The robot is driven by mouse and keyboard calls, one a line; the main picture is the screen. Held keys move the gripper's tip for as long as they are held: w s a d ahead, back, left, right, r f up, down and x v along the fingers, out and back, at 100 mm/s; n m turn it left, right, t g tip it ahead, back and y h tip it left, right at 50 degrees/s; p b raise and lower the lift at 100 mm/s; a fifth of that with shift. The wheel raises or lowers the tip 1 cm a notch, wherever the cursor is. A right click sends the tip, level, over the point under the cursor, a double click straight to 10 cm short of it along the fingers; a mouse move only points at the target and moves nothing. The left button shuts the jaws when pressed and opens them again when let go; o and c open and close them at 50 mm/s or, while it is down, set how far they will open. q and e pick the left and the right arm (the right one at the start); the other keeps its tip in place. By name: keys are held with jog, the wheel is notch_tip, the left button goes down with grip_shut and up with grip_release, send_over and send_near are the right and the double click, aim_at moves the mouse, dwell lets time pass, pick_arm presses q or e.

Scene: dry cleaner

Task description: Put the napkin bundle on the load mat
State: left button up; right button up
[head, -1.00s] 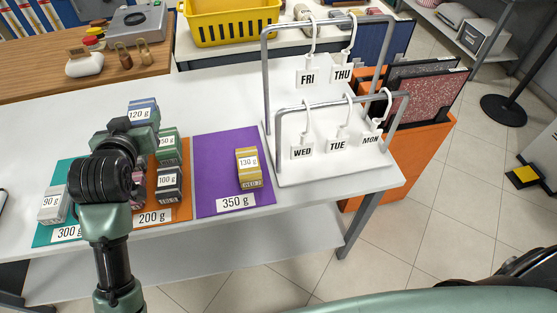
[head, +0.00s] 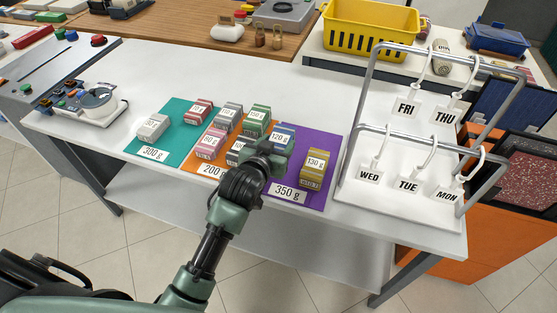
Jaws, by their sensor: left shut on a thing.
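My left gripper (head: 264,160) is shut on a blue bundle labelled 120 g (head: 281,137), held over the left part of the purple 350 g mat (head: 297,199). The gripper partly hides its lower side. A yellow 130 g bundle (head: 314,171) sits on the purple mat to its right. The orange 200 g mat (head: 190,164) bears several pink, grey and green bundles. The teal 300 g mat (head: 176,137) bears a grey bundle (head: 153,128) and a red one (head: 199,111). I cannot read which bundle is the napkins. My right gripper is out of view.
A white rack with day tags (head: 405,200) stands right of the purple mat. A device with a round dish (head: 95,100) is at the table's left. A yellow basket (head: 368,30) stands behind. The white table (head: 300,100) behind the mats is clear.

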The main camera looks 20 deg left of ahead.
pick_arm(q)
jog(key=shift+f, duration=3.3)
jog(key=shift+f, duration=0.2)
jog(key=o, duration=1.5)
jog(key=shift+c, duration=0.2)
jog(key=shift+r, duration=0.25)
jog(key=v, duration=1.2)
jog(key=shift+b, duration=0.3)
jog(key=shift+a, duration=0.1)
